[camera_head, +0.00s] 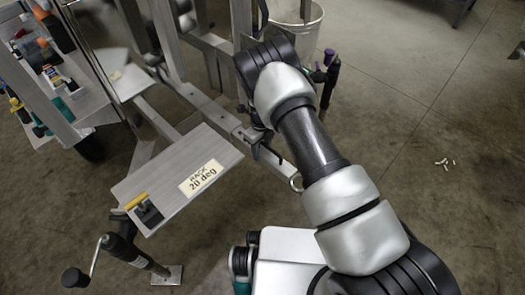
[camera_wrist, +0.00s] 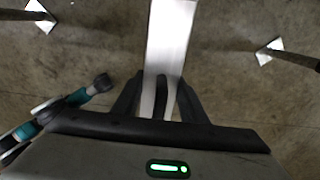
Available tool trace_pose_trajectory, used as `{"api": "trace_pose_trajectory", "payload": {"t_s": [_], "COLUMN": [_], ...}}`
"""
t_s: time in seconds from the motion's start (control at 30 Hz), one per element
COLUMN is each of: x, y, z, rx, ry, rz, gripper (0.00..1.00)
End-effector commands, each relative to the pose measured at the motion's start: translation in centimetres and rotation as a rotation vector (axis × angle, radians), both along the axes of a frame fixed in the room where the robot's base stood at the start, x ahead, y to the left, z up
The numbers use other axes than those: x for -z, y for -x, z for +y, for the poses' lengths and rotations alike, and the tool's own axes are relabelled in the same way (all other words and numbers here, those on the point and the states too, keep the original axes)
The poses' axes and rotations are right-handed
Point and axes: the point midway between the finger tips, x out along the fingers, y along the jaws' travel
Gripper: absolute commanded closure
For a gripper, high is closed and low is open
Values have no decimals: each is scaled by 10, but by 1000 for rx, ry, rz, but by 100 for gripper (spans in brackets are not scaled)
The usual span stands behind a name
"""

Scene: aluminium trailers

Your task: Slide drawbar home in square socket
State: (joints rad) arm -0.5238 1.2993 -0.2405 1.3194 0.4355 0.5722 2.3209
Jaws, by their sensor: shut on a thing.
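The drawbar (camera_wrist: 172,38) is a pale, bare-metal bar. In the wrist view it runs from between my fingers to the top edge. My gripper (camera_wrist: 160,97) is shut on it, with one dark finger on each side. In the head view my gripper (camera_head: 262,146) is at the trailer's front, partly hidden by my wrist. A bar with a ring at its end (camera_head: 283,173) shows just beyond it. A square frame tube (camera_head: 212,110) runs up and left from my gripper, roughly in line with that bar. The socket mouth and any seam there are too small to make out.
A plate labelled "RACK 20 deg" (camera_head: 178,178) stands left of my gripper. A crank jack (camera_head: 130,250) is at lower left, another post (camera_head: 329,80) at right. A tool shelf (camera_head: 55,75) is at upper left, a bucket (camera_head: 300,25) behind. Floor at right is mostly clear.

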Motion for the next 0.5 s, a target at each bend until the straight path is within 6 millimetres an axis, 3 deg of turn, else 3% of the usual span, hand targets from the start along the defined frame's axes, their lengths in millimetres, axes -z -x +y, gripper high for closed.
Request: {"api": "trace_pose_trajectory", "payload": {"t_s": [0.5], "x": [-2], "y": [-8], "z": [9], "rx": [-1], "ry": [-1], "rz": [-3], "gripper": [100]}}
